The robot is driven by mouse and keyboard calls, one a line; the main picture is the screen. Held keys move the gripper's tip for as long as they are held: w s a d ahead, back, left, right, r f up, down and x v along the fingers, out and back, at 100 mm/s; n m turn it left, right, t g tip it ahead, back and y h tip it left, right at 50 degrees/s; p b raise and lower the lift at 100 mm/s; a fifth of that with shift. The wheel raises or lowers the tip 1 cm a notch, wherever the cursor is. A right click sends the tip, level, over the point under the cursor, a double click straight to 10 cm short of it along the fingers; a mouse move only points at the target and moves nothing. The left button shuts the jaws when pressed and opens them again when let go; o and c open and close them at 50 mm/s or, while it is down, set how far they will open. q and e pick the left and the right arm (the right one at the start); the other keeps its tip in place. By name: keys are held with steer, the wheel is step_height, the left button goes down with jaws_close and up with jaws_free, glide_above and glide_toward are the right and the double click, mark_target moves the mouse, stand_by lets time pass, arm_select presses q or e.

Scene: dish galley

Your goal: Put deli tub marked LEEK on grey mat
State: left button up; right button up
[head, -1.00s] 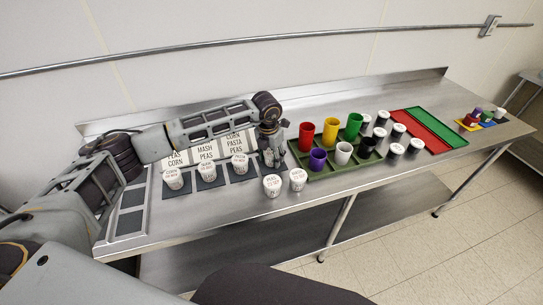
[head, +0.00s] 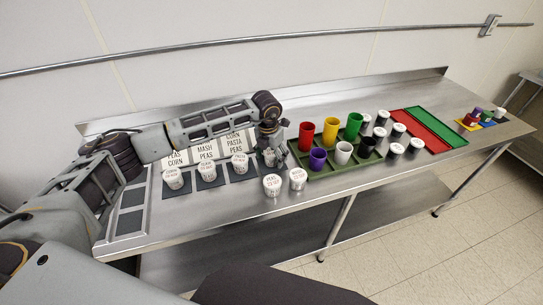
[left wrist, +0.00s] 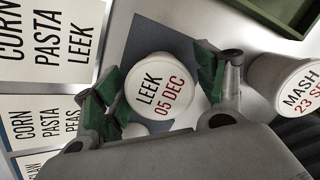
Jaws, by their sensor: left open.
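The white deli tub marked LEEK 05 DEC (left wrist: 160,92) shows lid up in the left wrist view, between the fingers of my left gripper (left wrist: 163,78). The fingers are spread, one on each side of the tub. A blue-grey mat (left wrist: 150,36) shows under and around the tub, which appears to stand on it. In the head view my left gripper (head: 272,146) reaches down at the right end of the mat row. The tub there (head: 268,158) is partly hidden by the gripper. My right gripper is not in view.
Three tubs (head: 206,173) stand on mats to the left, before label cards (head: 206,152). Two more tubs (head: 272,186) stand near the front edge, one marked MASH (left wrist: 285,85) close beside the gripper. A green tray (head: 318,172) with coloured cups is to the right.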

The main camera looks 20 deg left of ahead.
mark_target(271, 152)
arm_select(q)
steer(key=shift+r, duration=0.55)
steer(key=r, duration=0.4)
steer(key=shift+s+a+r+b, duration=0.1)
steer(key=shift+s+r+b, duration=0.2)
steer(key=shift+b, duration=0.05)
steer(key=r, duration=0.5)
steer(key=shift+s+a+r, duration=0.1)
steer(key=shift+s+r, duration=0.05)
steer(key=shift+s, duration=0.15)
steer(key=shift+s+r, duration=0.1)
steer(key=shift+r, duration=0.3)
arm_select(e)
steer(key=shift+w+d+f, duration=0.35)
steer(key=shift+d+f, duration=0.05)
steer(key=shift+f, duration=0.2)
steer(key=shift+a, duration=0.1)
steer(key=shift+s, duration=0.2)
